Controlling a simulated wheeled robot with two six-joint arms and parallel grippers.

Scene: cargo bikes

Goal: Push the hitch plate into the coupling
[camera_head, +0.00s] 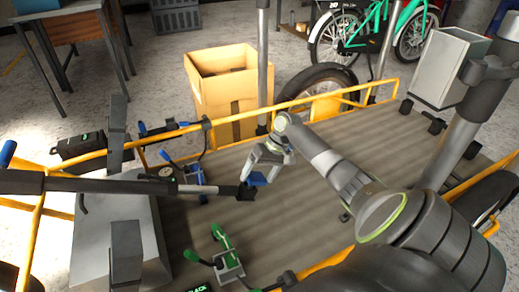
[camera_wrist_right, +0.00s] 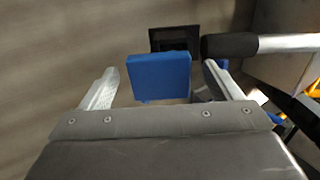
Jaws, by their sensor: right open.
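The hitch plate is a blue block (camera_wrist_right: 158,77) in the right wrist view, and it also shows in the head view (camera_head: 256,179). My right gripper (camera_wrist_right: 161,70) is open, with one pale finger on either side of the plate and visible gaps between. The coupling appears as a dark square socket (camera_wrist_right: 175,39) just beyond the plate, at the end of a long bar (camera_wrist_right: 265,43). In the head view the coupling (camera_head: 246,193) is beside the plate. The plate partly covers the socket, so I cannot tell whether they touch. My left gripper is not in view.
The bar comes from the left over a grey stand (camera_head: 88,240) on the ribbed cargo deck (camera_head: 330,150). Blue-handled (camera_head: 195,178) and green-handled (camera_head: 228,262) tools lie nearby. A yellow rail (camera_head: 240,113) edges the deck, with a cardboard box (camera_head: 207,95) behind. The deck's right part is mostly clear.

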